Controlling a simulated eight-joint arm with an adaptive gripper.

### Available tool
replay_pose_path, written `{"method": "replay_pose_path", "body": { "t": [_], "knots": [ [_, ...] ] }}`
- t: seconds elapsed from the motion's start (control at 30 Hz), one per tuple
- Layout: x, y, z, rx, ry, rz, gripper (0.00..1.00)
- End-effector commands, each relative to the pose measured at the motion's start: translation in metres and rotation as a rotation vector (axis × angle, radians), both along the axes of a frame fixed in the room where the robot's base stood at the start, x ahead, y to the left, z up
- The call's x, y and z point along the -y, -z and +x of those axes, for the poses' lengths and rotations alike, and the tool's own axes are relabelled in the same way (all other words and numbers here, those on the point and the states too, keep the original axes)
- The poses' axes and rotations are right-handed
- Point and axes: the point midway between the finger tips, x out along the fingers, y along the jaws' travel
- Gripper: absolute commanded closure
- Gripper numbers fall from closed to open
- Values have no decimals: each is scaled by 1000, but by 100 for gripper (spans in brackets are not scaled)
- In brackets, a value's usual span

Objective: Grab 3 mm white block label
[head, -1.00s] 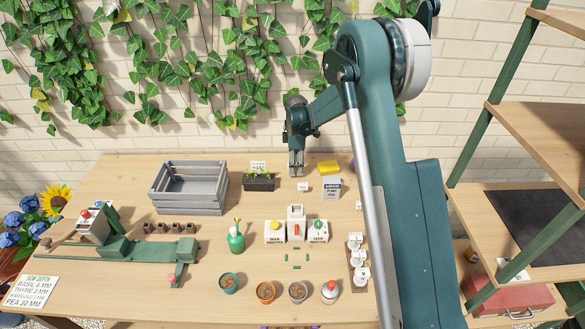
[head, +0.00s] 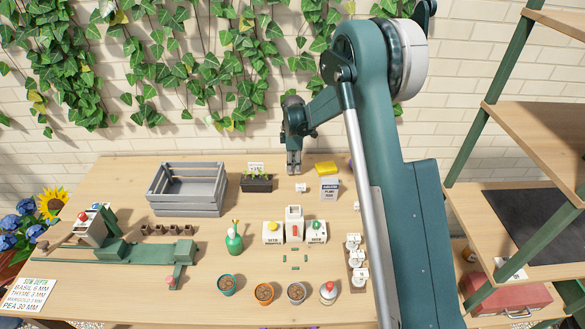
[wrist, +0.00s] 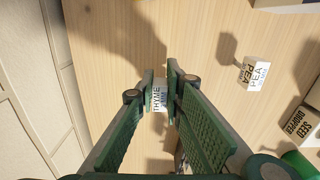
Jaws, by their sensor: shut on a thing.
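My gripper (head: 293,172) is low over the back middle of the table, between the planter and the yellow sponge-like block. In the wrist view its fingertips (wrist: 161,85) are closed on a white block label (wrist: 159,99). The lettering reads THYME with a small number and MM; the digit looks like 3 but is blurred. Another white block label (wrist: 254,75), reading PEA, lies apart on the table to the right in the wrist view; a small white block (head: 300,187) shows near my gripper in the head view.
A grey crate (head: 187,211) and a small black planter (head: 257,184) stand to the left. A yellow block (head: 326,169) and a grey label box (head: 328,189) are to the right. A depth sign (head: 28,295) lies front left.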

Motion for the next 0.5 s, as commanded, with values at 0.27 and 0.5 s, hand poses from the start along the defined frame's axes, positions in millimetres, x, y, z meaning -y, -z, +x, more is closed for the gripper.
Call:
{"method": "replay_pose_path", "body": {
  "t": [0.27,0.5],
  "knots": [
    [0,-26,0,0,0,0,96],
    [0,-62,0,0,0,0,96]
  ]
}}
